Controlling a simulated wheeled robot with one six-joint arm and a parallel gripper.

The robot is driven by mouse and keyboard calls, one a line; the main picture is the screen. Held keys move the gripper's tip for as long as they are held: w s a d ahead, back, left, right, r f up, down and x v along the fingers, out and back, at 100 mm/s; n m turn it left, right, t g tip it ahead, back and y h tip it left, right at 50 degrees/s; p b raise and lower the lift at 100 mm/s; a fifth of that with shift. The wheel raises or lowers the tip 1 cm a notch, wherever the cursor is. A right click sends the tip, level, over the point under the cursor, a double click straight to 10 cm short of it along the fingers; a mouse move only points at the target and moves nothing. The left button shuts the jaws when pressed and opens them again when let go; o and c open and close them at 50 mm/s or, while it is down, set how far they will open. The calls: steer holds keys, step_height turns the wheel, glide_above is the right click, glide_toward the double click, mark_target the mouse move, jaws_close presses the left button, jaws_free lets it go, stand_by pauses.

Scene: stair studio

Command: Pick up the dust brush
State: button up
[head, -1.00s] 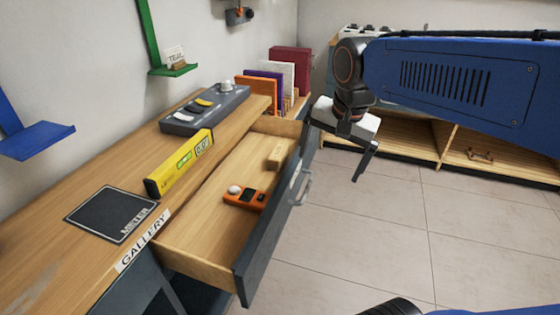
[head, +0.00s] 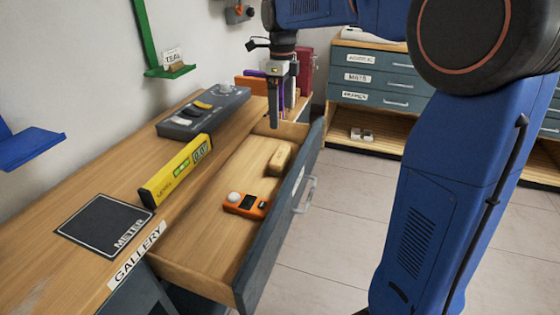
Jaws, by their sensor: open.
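A small pale wooden block-shaped thing (head: 280,158) lies in the open drawer (head: 205,235), near its far end against the front panel side. It may be the dust brush, but I see no bristles clearly. My gripper (head: 273,118) points down above the far end of the drawer, a little behind and above the wooden thing. It is open, empty and apart from it. Its fingers show nearly edge-on, so the gap is hard to see.
A yellow level (head: 177,170), a black mat (head: 103,226) and a grey tray (head: 204,112) are on the bench. Upright coloured panels (head: 251,84) stand behind my gripper. The floor (head: 345,215) beside the drawer is clear.

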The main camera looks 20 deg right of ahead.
glide_above(280, 154)
steer(key=f, duration=1.1)
steer(key=shift+d+f, duration=0.25)
steer(key=shift+f, duration=0.15)
steer(key=shift+a+f, duration=0.15)
steer(key=shift+f, duration=1.15)
steer(key=shift+a+f, duration=0.1)
steer(key=shift+f, duration=1.2)
steer(key=c, duration=0.8)
